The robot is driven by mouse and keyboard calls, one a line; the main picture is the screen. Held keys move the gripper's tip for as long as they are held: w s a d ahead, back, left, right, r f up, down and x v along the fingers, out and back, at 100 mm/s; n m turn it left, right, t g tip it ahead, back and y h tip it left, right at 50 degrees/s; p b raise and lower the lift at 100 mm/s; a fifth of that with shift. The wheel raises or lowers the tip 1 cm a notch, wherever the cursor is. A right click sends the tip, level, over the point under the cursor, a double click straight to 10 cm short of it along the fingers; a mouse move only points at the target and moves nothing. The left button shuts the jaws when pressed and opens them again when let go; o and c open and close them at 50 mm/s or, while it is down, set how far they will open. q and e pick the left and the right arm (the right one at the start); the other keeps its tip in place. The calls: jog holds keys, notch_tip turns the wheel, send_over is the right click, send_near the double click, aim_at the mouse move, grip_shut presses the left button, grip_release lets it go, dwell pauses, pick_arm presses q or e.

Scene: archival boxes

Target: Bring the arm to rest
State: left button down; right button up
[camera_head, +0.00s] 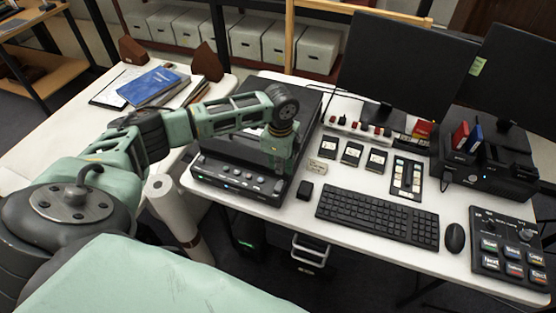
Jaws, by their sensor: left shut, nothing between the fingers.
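My left arm (228,115) comes in from the left and reaches over the near table to the desk. Its wrist bends down at a dark round joint (286,103). My left gripper (281,165) points down above the right part of the black deck with knobs (240,182). It is shut and empty; its fingertips are small and dark against the deck, so I cannot tell whether they touch it. My right gripper is not in view.
The white desk (290,212) holds a keyboard (377,217), a mouse (455,238), a button panel (510,250), small cartridges (351,153) and two monitors (403,65). A blue book (148,86) lies on the left table. Archival boxes (249,37) line a shelf behind. A paper roll (172,207) stands below the arm.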

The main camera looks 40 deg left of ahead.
pick_arm(q)
jog(key=shift+r, duration=0.4)
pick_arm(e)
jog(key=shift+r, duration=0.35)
